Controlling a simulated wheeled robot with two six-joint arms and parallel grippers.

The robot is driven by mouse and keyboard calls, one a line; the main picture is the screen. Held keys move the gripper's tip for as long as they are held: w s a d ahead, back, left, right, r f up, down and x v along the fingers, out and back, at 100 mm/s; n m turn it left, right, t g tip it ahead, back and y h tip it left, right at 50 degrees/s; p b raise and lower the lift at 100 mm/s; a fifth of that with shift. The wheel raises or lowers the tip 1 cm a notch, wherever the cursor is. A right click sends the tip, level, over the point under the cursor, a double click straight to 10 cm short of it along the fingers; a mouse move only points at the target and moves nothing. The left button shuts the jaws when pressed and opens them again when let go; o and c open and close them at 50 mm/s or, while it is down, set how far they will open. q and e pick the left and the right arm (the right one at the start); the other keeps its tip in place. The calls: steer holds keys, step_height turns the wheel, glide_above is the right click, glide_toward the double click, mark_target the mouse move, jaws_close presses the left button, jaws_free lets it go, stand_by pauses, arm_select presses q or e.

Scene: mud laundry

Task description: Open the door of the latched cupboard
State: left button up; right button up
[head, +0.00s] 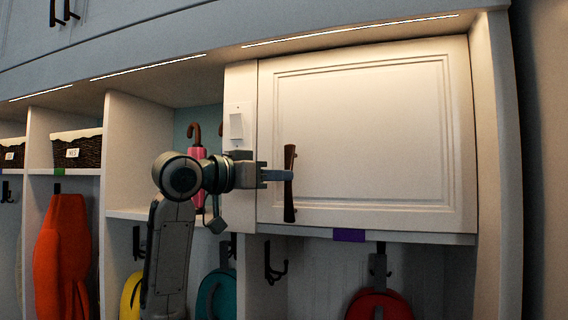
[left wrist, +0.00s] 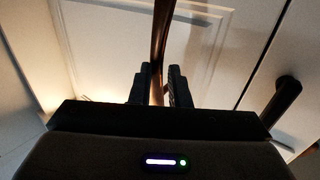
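The latched cupboard's white panelled door (head: 365,135) is shut flush in its frame in the head view. A dark upright handle (head: 290,160) is on its left side. A white plate with a rocker-like piece (head: 236,125) is on the panel left of the door. My left gripper (head: 280,175) is at the handle's middle. In the left wrist view the handle (left wrist: 160,40) runs between the two fingers of the left gripper (left wrist: 159,88); whether both fingers press on it is unclear. My right gripper is not in view.
Open cubbies stand left of the cupboard, with a wicker basket (head: 77,150) and a pink umbrella (head: 198,165). Below hang an orange garment (head: 62,255), a teal bag (head: 216,296) and a red bag (head: 378,305). A purple tag (head: 349,235) marks the cupboard's lower edge.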

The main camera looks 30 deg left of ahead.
mark_target(289, 211)
arm_select(q)
steer(key=x, duration=0.3)
steer(key=shift+d+f+p, duration=0.15)
steer(key=shift+d+p, duration=0.1)
steer(key=shift+p, duration=0.05)
steer(key=shift+w+f, duration=0.1)
steer(key=shift+w, duration=0.25)
steer(key=shift+s+a, duration=0.15)
steer(key=shift+s, duration=0.25)
jaws_close()
